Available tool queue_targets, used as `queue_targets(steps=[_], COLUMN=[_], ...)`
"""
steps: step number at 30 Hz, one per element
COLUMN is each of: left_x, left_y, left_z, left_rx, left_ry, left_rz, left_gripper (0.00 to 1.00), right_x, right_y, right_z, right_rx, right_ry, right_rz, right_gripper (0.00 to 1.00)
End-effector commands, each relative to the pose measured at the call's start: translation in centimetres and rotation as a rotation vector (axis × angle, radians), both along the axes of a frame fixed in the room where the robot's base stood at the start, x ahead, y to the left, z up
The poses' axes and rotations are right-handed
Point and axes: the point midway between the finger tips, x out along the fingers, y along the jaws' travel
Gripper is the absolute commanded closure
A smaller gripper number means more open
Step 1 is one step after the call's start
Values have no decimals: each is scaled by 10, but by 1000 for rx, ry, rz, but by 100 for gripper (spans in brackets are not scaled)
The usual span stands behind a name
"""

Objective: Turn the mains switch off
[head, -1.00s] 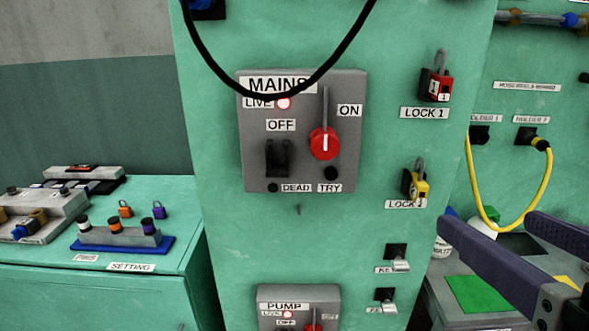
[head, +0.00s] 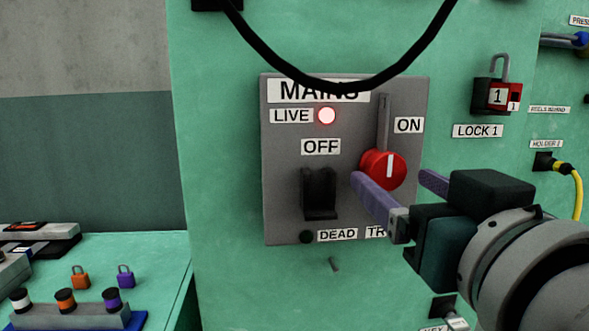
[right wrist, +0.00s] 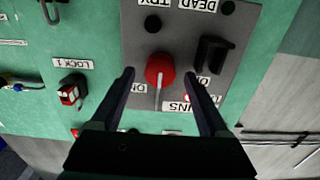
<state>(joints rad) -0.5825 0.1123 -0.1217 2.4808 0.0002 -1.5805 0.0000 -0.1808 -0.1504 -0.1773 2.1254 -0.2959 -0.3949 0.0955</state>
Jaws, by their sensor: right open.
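The mains switch is a red knob (head: 383,170) with a grey lever (head: 384,122) pointing straight up, left of the ON label (head: 409,125). It sits on the grey MAINS panel (head: 280,190). The LIVE lamp (head: 327,116) glows red and the DEAD lamp (head: 306,237) is dark. My right gripper (head: 393,180) is open in front of the knob, one purple finger to each side in the picture. In the right wrist view, upside down, the knob (right wrist: 160,70) shows between the spread fingers (right wrist: 160,74); I see no contact. My left gripper is out of view.
A black hasp-like block (head: 319,193) juts out under the OFF label (head: 320,147). A black cable (head: 300,80) hangs across the panel top. A red padlock (head: 497,96) hangs at right above LOCK 1. A bench with small padlocks (head: 80,278) is lower left.

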Motion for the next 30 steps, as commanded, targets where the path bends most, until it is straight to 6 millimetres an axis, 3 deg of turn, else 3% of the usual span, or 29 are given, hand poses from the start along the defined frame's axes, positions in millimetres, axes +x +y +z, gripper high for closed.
queue_targets(steps=[6,14,30], left_x=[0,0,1], left_y=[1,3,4], left_z=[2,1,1], left_rx=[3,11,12], left_ry=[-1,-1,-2], left_rz=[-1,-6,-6], left_gripper=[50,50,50], right_x=[16,16,16], right_y=[0,0,0], right_z=[0,0,0], right_rx=[0,0,0], right_ry=[0,1,1], right_rz=[-1,-1,0], right_gripper=[21,21,82])
